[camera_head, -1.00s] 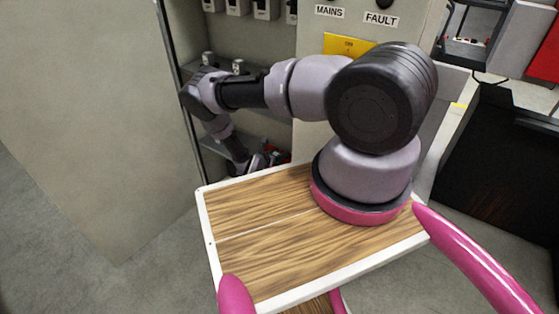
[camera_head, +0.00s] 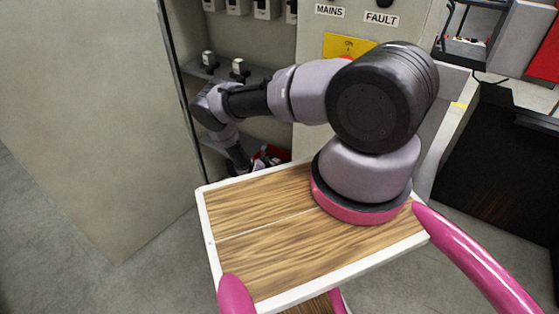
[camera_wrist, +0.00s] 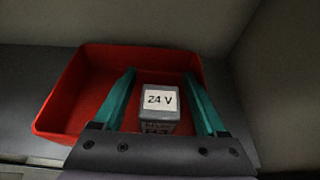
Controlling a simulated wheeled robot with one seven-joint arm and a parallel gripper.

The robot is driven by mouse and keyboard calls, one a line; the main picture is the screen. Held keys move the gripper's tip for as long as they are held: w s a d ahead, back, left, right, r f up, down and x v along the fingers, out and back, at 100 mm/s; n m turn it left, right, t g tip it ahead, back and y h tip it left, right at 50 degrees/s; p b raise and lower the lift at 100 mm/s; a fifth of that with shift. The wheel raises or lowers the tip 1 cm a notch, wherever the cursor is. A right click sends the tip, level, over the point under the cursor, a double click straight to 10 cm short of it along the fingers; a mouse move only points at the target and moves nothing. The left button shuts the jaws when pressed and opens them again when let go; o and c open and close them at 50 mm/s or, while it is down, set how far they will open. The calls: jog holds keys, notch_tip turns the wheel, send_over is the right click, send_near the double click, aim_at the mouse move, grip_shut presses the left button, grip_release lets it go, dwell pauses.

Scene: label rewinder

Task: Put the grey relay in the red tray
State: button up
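The grey relay (camera_wrist: 160,122) has a white "24 V" label and shows in the wrist view between my fingers. It appears within the outline of the red tray (camera_wrist: 70,84), towards its right side; its base is hidden, so contact with the tray floor is unclear. My gripper (camera_wrist: 160,76) is open, with a visible gap between each teal finger and the relay. In the head view my gripper (camera_head: 260,164) is low in the cabinet by a small red patch of the tray (camera_head: 277,152), mostly hidden by my arm and table edge.
A cabinet shelf (camera_head: 200,70) above holds two small pale-topped devices (camera_head: 239,67). The cabinet's open door (camera_head: 90,120) stands at the left. A panel with MAINS and FAULT labels (camera_head: 380,20) is at the right. Grey wall surrounds the tray.

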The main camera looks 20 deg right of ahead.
jog(key=shift+r, duration=0.15)
jog(key=shift+s+a+r, duration=0.1)
jog(key=shift+a, duration=0.2)
jog(key=v, duration=1.1)
jog(key=shift+s+a+r, duration=0.1)
jog(key=shift+s+a, duration=0.05)
jog(key=shift+a, duration=0.05)
